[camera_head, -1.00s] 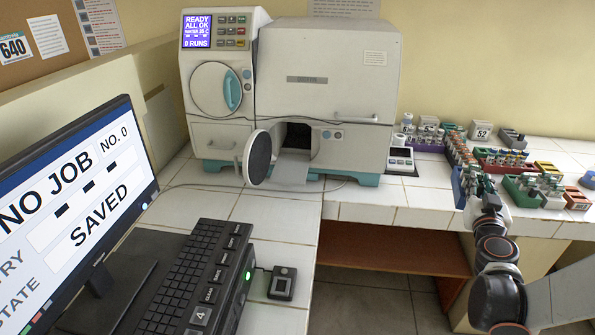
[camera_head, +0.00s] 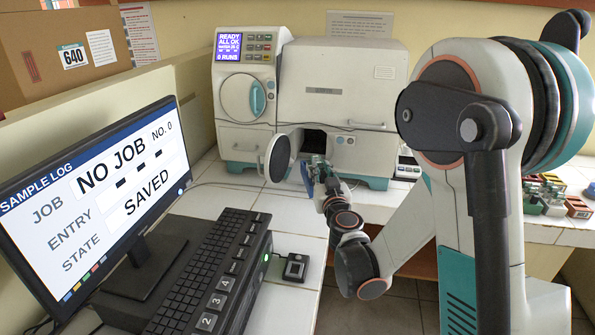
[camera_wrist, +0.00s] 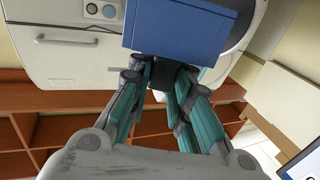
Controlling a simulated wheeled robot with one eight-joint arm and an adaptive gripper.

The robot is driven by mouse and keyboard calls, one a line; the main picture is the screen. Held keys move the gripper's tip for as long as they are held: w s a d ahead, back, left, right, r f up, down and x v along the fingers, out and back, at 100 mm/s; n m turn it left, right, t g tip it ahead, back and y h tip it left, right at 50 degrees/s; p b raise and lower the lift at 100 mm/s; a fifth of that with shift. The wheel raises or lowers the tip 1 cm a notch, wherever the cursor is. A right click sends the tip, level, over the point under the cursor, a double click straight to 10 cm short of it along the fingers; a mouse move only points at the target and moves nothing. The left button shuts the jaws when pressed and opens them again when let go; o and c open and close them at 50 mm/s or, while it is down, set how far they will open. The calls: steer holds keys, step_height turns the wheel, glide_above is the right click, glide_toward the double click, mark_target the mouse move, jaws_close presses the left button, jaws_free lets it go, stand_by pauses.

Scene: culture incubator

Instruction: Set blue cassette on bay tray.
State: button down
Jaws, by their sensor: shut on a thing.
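The blue cassette (camera_wrist: 175,28) fills the top middle of the wrist view, with my gripper (camera_wrist: 160,68) shut on its near edge. In the head view the cassette is a small blue shape (camera_head: 308,180), and my gripper (camera_head: 318,172) is in front of the white incubator's open lower bay (camera_head: 315,138). The round bay door (camera_head: 279,158) stands open just left of the cassette. The bay tray is hidden behind my gripper and the cassette in the head view. I cannot tell whether the cassette touches the tray.
The incubator's upper round door (camera_head: 243,96) is shut. A monitor (camera_head: 110,190), a keyboard (camera_head: 195,275) and a small button box (camera_head: 294,267) stand on the near left bench. Racks of coloured cassettes (camera_head: 550,195) are at the right, partly hidden by my arm.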

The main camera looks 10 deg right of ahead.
steer(key=w+a+r+m+g+h+p, duration=0.1)
steer(key=a+m+h+p, duration=0.25)
steer(key=a+h, duration=0.45)
steer(key=w+d+m+y+b, duration=0.1)
steer(key=w+d+b, duration=0.15)
steer(key=w, duration=0.65)
steer(key=w+d+b, duration=0.2)
steer(key=w+d, duration=0.2)
steer(key=w, duration=0.6)
steer(key=shift+g, duration=0.3)
steer(key=shift+s+d+f+b, duration=0.1)
steer(key=shift+f+b, duration=0.65)
steer(key=shift+f, duration=1.1)
steer(key=shift+s+d+f+b, duration=0.1)
steer(key=shift+f+b, duration=0.65)
steer(key=shift+f, duration=1.05)
steer(key=c, duration=1.5)
jaws_free()
steer(key=shift+o, duration=0.2)
steer(key=shift+r, duration=0.1)
